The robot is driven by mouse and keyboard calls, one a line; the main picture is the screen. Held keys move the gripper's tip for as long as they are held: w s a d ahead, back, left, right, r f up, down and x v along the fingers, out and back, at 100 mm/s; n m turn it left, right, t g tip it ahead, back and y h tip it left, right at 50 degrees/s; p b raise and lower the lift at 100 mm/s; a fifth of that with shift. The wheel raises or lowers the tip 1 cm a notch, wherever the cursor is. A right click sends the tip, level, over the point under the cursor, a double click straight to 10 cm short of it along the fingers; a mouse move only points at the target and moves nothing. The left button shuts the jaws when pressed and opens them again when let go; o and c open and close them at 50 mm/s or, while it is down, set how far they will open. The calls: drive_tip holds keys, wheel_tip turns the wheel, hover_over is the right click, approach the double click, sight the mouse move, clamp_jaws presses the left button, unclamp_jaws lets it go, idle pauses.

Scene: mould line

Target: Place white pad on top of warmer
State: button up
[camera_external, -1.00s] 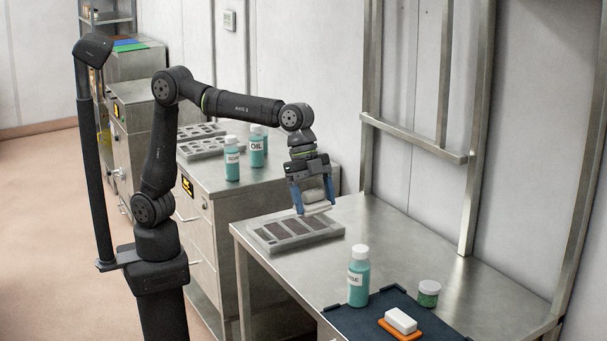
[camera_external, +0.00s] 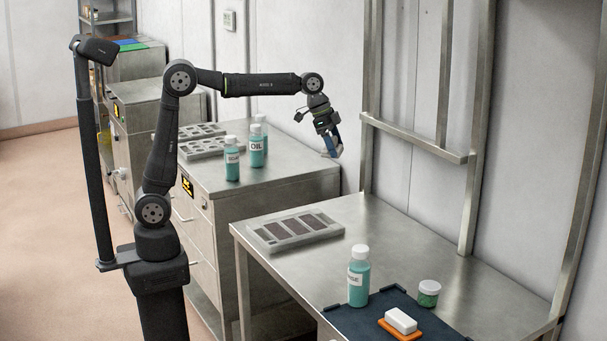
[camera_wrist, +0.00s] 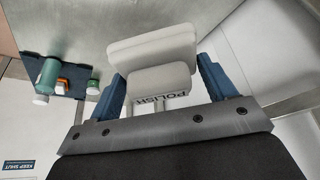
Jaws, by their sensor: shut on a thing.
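My gripper (camera_external: 332,147) is raised at the right end of the near steel cabinet (camera_external: 290,176), close to the wall in the picture. In the wrist view, its blue fingers (camera_wrist: 162,82) are shut on a white pad (camera_wrist: 165,44) by a block marked POLISH. The pad is mostly hidden by the fingers in the external view. Two steel cabinets with yellow front labels stand at the left, the near one and one behind it (camera_external: 143,92); no label reads as warmer, so I cannot tell which it is.
Teal bottles (camera_external: 257,150) and grey mould trays (camera_external: 206,150) stand on the near cabinet. A grey mould (camera_external: 262,242) lies on the steel table (camera_external: 400,235). A teal bottle (camera_external: 358,278), green jar (camera_external: 429,293) and white block on orange (camera_external: 400,320) are at its front.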

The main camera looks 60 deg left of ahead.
drive_tip(key=w+a+n+y, duration=0.1)
drive_tip(key=w+a+n, duration=0.1)
drive_tip(key=a, duration=0.8)
drive_tip(key=w+a+n, duration=0.1)
drive_tip(key=a+n, duration=0.1)
drive_tip(key=a, duration=0.8)
drive_tip(key=n+y, duration=0.4)
drive_tip(key=n, duration=0.5)
hover_over(221, 164)
drive_tip(key=s, duration=0.2)
drive_tip(key=shift+t, duration=0.3)
drive_tip(key=f, duration=1.6)
drive_tip(key=shift+w+d+f, duration=0.25)
drive_tip(key=shift+d+f, duration=0.1)
drive_tip(key=shift+d, duration=0.05)
drive_tip(key=shift+f, duration=2.15)
drive_tip(key=shift+f, duration=0.15)
drive_tip(key=o, duration=1)
